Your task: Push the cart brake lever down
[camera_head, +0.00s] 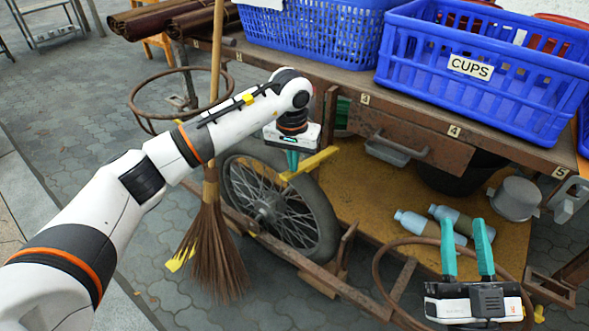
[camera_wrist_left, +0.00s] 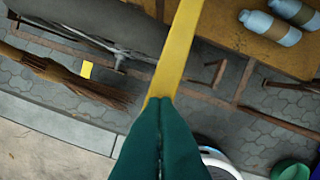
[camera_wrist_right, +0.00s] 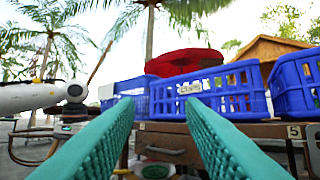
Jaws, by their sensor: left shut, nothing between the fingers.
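The yellow brake lever (camera_head: 318,160) is a flat bar beside the cart's spoked wheel (camera_head: 268,205), below the counter edge. My left gripper (camera_head: 292,160) is shut and empty, pointing down at the lever's near-left end. In the left wrist view the lever (camera_wrist_left: 181,45) runs up from the shut teal fingertips (camera_wrist_left: 160,100). The fingertips overlap its end there; I cannot tell whether they touch it. My right gripper (camera_head: 464,222) is open and empty at the lower right, its fingers apart and pointing up; they also show in the right wrist view (camera_wrist_right: 158,102).
A broom (camera_head: 211,240) leans left of the wheel, near a metal hoop (camera_head: 135,105). Blue baskets (camera_head: 425,75) stand on the counter above. Bottles (camera_head: 415,223) and a metal pot (camera_head: 515,198) sit on the lower shelf. Paved ground is open at the left.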

